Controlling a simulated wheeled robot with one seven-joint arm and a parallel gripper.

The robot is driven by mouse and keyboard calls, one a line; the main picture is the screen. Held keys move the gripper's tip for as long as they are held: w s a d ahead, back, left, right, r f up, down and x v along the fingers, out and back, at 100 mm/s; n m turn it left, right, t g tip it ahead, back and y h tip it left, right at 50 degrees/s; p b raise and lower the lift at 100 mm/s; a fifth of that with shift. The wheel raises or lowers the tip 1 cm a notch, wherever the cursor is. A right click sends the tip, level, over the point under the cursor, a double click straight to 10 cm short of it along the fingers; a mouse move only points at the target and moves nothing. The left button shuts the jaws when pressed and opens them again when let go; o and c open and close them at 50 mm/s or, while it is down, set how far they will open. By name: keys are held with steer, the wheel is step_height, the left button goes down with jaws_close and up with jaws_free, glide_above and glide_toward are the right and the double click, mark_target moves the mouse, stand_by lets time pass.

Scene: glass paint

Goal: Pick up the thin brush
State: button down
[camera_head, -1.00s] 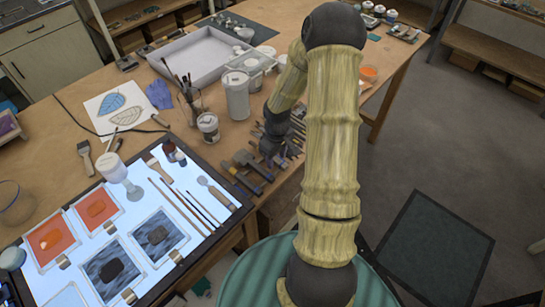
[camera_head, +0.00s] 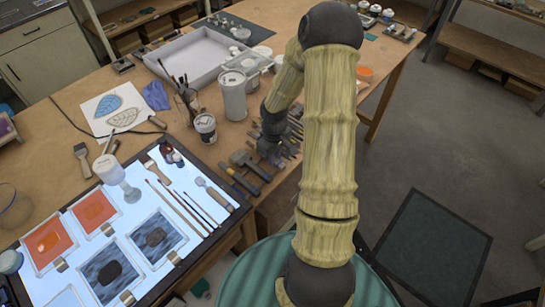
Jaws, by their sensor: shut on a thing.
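My gripper (camera_head: 271,150) is at the table's right part, low among several thin-handled tools (camera_head: 292,138). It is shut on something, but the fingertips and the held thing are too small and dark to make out. I cannot tell whether that thing is the thin brush. Thin long-handled brushes (camera_head: 177,207) lie side by side on the lit panel (camera_head: 143,197), left of my gripper. A wide flat brush (camera_head: 154,167) and a tool with a thicker handle (camera_head: 213,194) lie beside them.
Thick-handled tools (camera_head: 240,178) lie just left of my gripper. A white canister (camera_head: 233,95), a labelled jar (camera_head: 205,127) and a holder of upright brushes (camera_head: 188,100) stand behind. Painted glass squares (camera_head: 158,236) lie on the panel. The table's edge is close in front of my gripper.

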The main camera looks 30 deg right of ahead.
step_height(320, 180, up, 10)
steer(key=b, duration=0.1)
steer(key=shift+w+f, duration=0.1)
steer(key=shift+f, duration=0.1)
stand_by(0.8)
